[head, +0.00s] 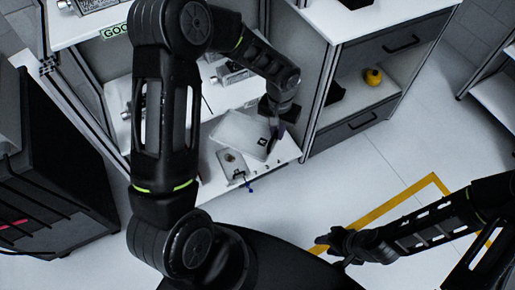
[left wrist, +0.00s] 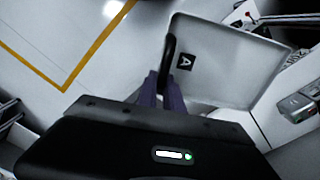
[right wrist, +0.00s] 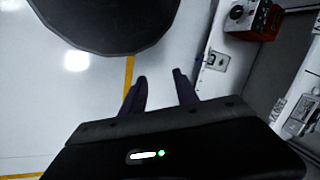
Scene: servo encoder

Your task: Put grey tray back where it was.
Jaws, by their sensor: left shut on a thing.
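The grey tray (head: 238,131) is a flat, light grey piece with a black "A" label, at the lower white shelf in the head view. It also shows in the left wrist view (left wrist: 225,83), with a black handle on its near edge. My left gripper (head: 274,136) is shut on the tray at that handle; its fingers show in the left wrist view (left wrist: 163,88). I cannot tell whether the tray touches the shelf. My right gripper (head: 332,242) is open and empty over the floor; its fingers are apart in the right wrist view (right wrist: 160,76).
A small plate with a fitting (head: 231,166) lies at the shelf's front edge. Metal devices stand on the shelves behind, near a green "GOOD" label (head: 116,30). A cabinet (head: 390,42) at the right holds a yellow object (head: 373,77). The floor inside the yellow line (head: 392,202) is clear.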

